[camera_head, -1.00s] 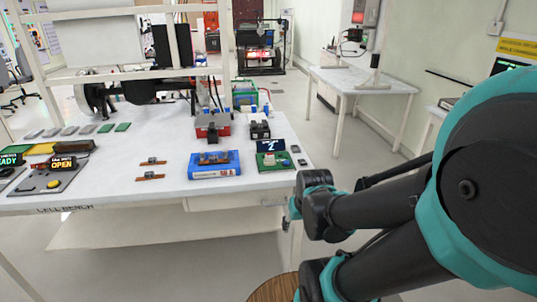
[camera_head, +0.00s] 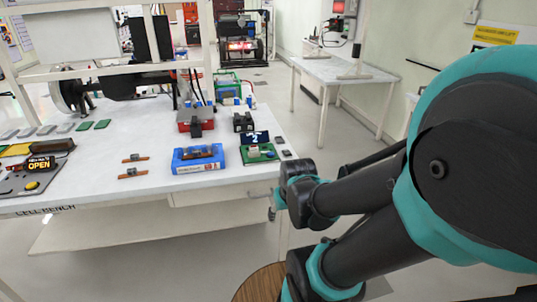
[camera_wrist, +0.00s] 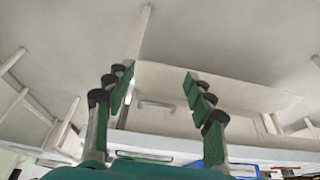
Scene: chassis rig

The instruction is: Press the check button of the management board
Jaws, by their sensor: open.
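A small green circuit board (camera_head: 262,157) with a dark display showing a digit lies near the right end of the bench top (camera_head: 130,190); it looks like the management board. Its check button is too small to make out. My gripper (camera_wrist: 158,92) is open and empty in the wrist view, with its green finger pads apart. It faces the bench's front and underside, where a drawer handle (camera_wrist: 157,104) shows between the fingers. It is clear of the board. In the head view the fingers are not clearly visible.
A blue tray (camera_head: 197,160) sits left of the board, with a red box (camera_head: 196,120) and a black block (camera_head: 243,122) behind. A panel reading OPEN (camera_head: 39,165) has a yellow button at far left. Another table (camera_head: 340,72) stands behind.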

